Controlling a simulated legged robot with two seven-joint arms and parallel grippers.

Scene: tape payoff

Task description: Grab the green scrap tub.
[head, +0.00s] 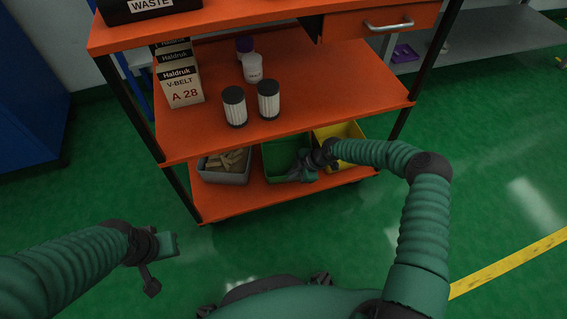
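The green scrap tub (278,156) stands on the lowest orange shelf of the cart, between a grey tub and a yellow tub. My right gripper (301,170) is at the tub's front right side, in front of its rim and right wall. It hides that part of the tub. Whether its fingers touch or close on the rim is too small to tell. My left gripper (164,264) hangs over the green floor at the lower left, well away from the tub. Its two fingers look spread apart, with nothing between them.
The grey tub (226,176) holds pale pieces. The yellow tub (352,131) is close behind my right wrist. The middle shelf (320,85) overhangs the tubs and carries filters (234,106) and V-belt boxes (183,88). The floor before the cart is clear.

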